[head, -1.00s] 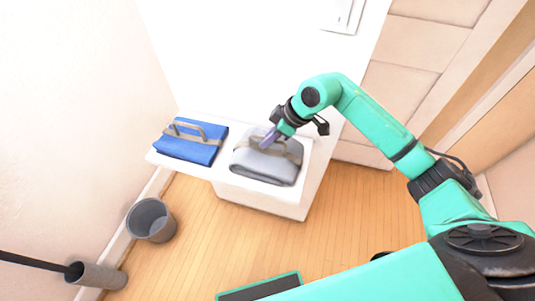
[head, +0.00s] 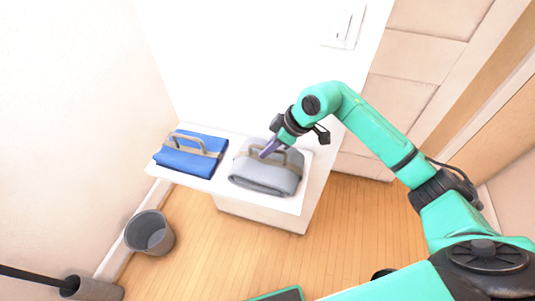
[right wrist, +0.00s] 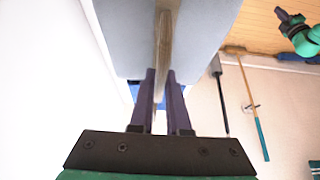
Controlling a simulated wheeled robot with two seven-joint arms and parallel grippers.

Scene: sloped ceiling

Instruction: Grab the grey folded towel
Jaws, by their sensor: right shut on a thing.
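The grey folded towel (head: 262,179) sits on the right part of a white shelf unit, with a tan strap and raised handle (head: 240,158) around it. My right gripper (head: 266,151) reaches down to the towel's handle from the back right. In the right wrist view, the two dark fingers (right wrist: 160,95) are closed on the tan strap (right wrist: 162,50) of the handle, with the grey towel (right wrist: 205,30) just beyond.
A blue folded towel (head: 186,161) with a similar strap lies to the left on the white shelf (head: 223,181). A grey bin (head: 150,232) and a dark-handled brush holder (head: 90,288) stand on the floor at left. The wooden floor in front is clear.

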